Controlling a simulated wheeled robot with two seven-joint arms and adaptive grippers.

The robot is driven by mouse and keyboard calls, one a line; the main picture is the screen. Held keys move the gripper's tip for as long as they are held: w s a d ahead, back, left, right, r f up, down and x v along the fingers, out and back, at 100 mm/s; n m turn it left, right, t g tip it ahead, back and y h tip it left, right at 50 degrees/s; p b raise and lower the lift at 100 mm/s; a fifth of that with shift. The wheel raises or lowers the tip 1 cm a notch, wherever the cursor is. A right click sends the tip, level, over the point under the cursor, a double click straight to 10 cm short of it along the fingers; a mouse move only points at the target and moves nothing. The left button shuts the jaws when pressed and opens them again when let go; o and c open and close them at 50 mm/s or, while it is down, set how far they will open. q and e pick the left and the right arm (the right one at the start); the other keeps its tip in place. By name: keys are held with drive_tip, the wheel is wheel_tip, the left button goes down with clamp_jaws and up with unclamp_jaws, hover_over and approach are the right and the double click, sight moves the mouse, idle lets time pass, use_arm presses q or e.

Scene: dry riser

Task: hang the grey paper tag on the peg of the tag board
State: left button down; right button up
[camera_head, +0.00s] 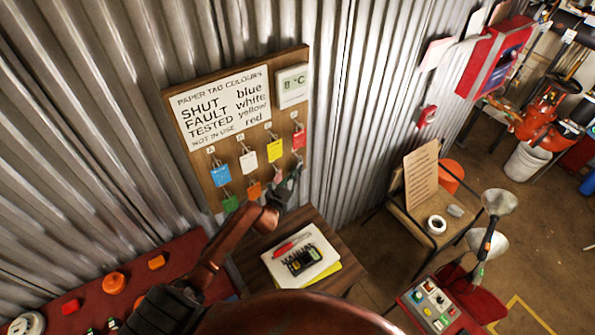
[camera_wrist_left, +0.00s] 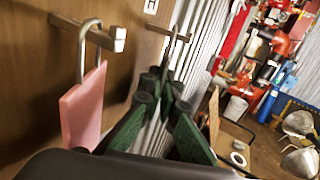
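The brown tag board (camera_head: 180,112) hangs on the corrugated wall, with tags on pegs in two rows. My left gripper (camera_head: 287,186) is at its lower right corner, beside the pink tag (camera_head: 278,178). In the left wrist view the pink tag (camera_wrist_left: 84,108) hangs by its loop from a near peg (camera_wrist_left: 105,36). Past it, a thin metal loop (camera_wrist_left: 171,52) hangs from a farther peg (camera_wrist_left: 168,27) and runs down to my green fingertips (camera_wrist_left: 162,84). The fingertips are close together; whatever is between them is hidden. I cannot make out the grey tag's body. My right gripper is not in view.
Blue (camera_head: 220,175), white (camera_head: 248,161), yellow (camera_head: 274,150) and red (camera_head: 298,139) tags hang in the upper row; green (camera_head: 230,204) and orange (camera_head: 253,190) hang lower. A small table (camera_head: 335,281) with papers stands below. A red bench (camera_head: 185,254) is at lower left.

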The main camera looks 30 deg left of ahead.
use_arm(q)
drive_tip(key=c, duration=2.7)
unclamp_jaws()
drive_tip(key=o, duration=0.6)
drive_tip(key=s, duration=1.2)
